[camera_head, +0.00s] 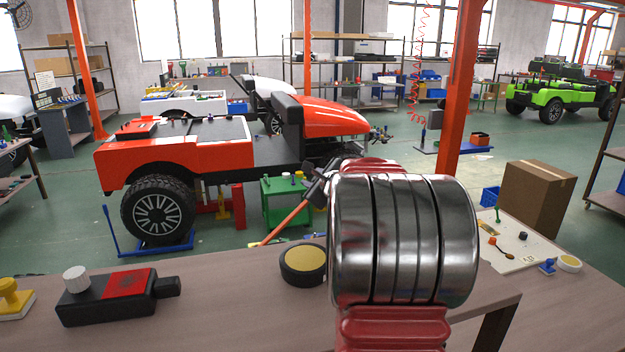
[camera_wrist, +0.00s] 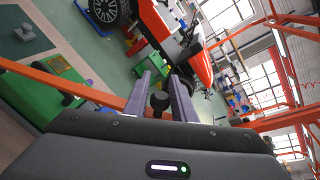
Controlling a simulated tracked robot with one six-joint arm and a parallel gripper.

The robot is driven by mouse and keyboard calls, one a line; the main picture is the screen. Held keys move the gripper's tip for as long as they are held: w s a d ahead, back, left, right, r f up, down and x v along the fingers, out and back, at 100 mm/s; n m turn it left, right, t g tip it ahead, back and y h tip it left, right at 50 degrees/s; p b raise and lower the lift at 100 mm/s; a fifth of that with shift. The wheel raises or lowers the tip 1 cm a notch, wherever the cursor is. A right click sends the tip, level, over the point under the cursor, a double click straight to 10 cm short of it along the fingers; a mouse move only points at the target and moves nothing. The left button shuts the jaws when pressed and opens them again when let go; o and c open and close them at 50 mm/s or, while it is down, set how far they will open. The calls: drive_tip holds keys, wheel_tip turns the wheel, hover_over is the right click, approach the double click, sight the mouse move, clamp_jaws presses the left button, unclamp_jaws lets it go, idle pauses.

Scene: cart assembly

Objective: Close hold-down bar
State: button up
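An orange bar (camera_head: 284,224) slants up from behind the bench to a dark end piece beside my arm in the head view. It likely is the hold-down bar. In the wrist view an orange bar (camera_wrist: 60,84) enters from the left and runs to behind the left finger. My gripper (camera_wrist: 161,80) has its two grey fingers apart, with a black knob (camera_wrist: 160,101) between them. I cannot tell whether the fingers touch the knob. In the head view my gripper is mostly hidden by my silver and red arm.
A wooden bench (camera_head: 230,295) crosses the front, with a black-and-red device (camera_head: 108,297) and a yellow-topped round piece (camera_head: 303,265) on it. A red cart (camera_head: 180,148) stands behind, near a green stand (camera_head: 285,203). An orange pillar (camera_head: 461,95) and a cardboard box (camera_head: 537,198) stand to the right.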

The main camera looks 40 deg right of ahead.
clamp_jaws()
drive_tip(key=shift+f, duration=0.1)
